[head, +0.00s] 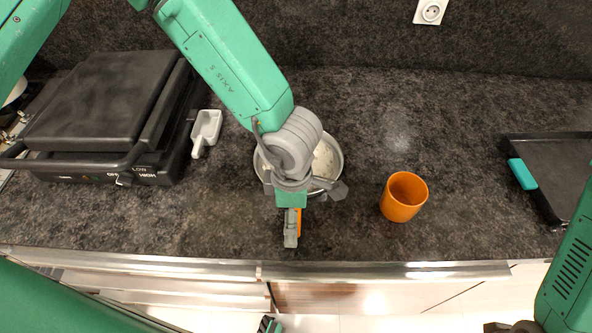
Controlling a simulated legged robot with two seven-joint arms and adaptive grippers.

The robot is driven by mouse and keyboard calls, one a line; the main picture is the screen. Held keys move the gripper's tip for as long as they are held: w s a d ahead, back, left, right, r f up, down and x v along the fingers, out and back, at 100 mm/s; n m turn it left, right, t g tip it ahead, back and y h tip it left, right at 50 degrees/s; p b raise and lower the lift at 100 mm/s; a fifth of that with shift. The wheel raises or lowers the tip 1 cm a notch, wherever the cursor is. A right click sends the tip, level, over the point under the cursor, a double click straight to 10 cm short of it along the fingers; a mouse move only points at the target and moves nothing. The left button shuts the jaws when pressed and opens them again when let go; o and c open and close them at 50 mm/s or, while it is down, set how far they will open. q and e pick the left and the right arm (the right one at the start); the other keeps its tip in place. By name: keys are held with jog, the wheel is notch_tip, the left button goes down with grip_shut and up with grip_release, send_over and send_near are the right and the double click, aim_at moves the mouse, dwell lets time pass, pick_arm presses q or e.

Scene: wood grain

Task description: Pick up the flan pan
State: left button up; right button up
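A round, light metal pan (329,160), which looks like the flan pan, sits on the dark counter in the middle of the head view. My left wrist covers much of it. My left gripper (303,189) is over the near side of the pan, with its fingers spread wide to the left and right. Whether the fingers touch the rim cannot be told.
An orange cup (404,197) stands right of the pan. A small white scoop-like dish (206,130) lies to the left, beside a black contact grill (105,105). A dark tray with a teal handle (555,165) is at the far right. The counter's front edge (400,268) is near.

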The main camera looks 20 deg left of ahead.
pick_arm(q)
jog(key=shift+s+d+r, duration=0.1)
jog(key=shift+d, duration=0.2)
jog(key=c, duration=1.2)
jog(key=shift+d, duration=0.25)
jog(key=c, duration=0.3)
